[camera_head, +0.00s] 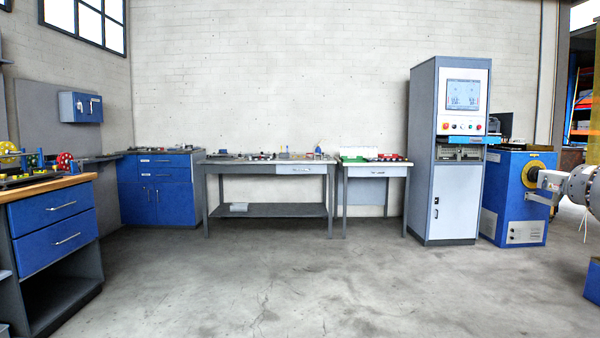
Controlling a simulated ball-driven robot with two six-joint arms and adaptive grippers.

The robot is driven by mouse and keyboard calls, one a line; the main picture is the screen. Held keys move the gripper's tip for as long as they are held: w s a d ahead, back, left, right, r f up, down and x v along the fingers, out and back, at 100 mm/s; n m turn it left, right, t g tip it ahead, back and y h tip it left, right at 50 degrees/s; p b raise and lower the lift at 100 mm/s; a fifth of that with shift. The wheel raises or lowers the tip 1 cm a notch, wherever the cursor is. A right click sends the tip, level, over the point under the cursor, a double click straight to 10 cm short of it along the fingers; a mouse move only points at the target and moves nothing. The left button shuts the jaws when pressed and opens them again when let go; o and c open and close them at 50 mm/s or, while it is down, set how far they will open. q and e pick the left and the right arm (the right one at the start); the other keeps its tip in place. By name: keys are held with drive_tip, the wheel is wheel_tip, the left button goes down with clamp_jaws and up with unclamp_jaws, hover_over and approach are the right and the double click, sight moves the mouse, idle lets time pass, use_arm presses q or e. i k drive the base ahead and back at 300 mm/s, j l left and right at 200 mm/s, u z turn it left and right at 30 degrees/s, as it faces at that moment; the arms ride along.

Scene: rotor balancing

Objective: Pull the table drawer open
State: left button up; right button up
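Two grey tables stand against the back wall. The longer table (213,167) has a pale drawer (284,171) with a handle under the right part of its top. The smaller table (346,169) beside it has a pale drawer (360,172) with a handle. Both drawers look shut, flush with their table fronts. The frame does not show which one the task means. Neither of my grippers is in view.
A blue-drawer workbench (52,228) stands at the near left, a blue cabinet (165,190) behind it. A tall grey control cabinet (453,185) and a blue machine (515,200) stand at right. The concrete floor (300,280) before the tables is clear.

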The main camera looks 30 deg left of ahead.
sight(280, 168)
drive_tip(key=i+j+u, duration=0.5)
drive_tip(key=i, duration=0.15)
drive_tip(key=i+j+u, duration=0.25)
drive_tip(key=i, duration=0.8)
drive_tip(key=i+u, duration=0.25)
drive_tip(key=i, duration=0.85)
drive_tip(key=i+l, duration=0.1)
drive_tip(key=i, duration=2.35)
drive_tip(key=j+u, duration=0.05)
drive_tip(key=j, duration=0.05)
